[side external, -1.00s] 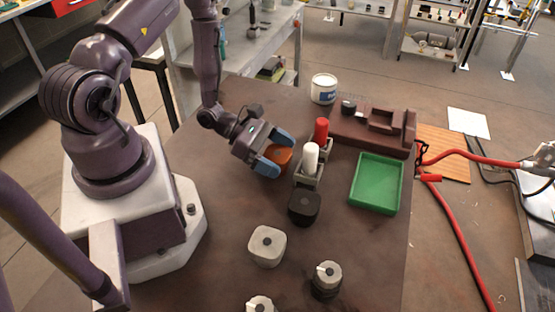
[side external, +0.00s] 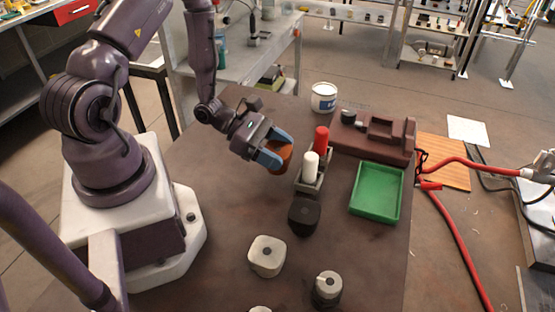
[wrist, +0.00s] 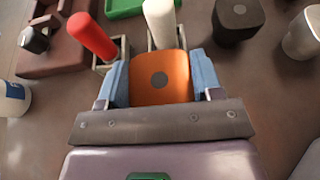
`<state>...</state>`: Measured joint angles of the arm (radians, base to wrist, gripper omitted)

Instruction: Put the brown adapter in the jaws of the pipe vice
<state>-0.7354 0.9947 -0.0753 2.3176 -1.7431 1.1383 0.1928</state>
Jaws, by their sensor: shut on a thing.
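The brown adapter (side external: 281,156), an orange-brown rounded block, is between the blue fingers of my gripper (side external: 277,150). In the wrist view the adapter (wrist: 160,88) fills the gap between both fingers, and a grey round spot shows on its face. My gripper is shut on it, left of the rack with the red and white cylinders in the side view. Whether it touches the table is hard to tell. The pipe vice (side external: 372,137), a dark reddish-brown body with a recess, stands at the back right. It shows partly at the top left of the wrist view (wrist: 58,52).
A rack with a red cylinder (side external: 321,139) and a white cylinder (side external: 310,166) stands between my gripper and the vice. A green tray (side external: 377,192) lies in front of the vice. A black block (side external: 304,216), pale block (side external: 267,256) and white tub (side external: 323,97) stand nearby.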

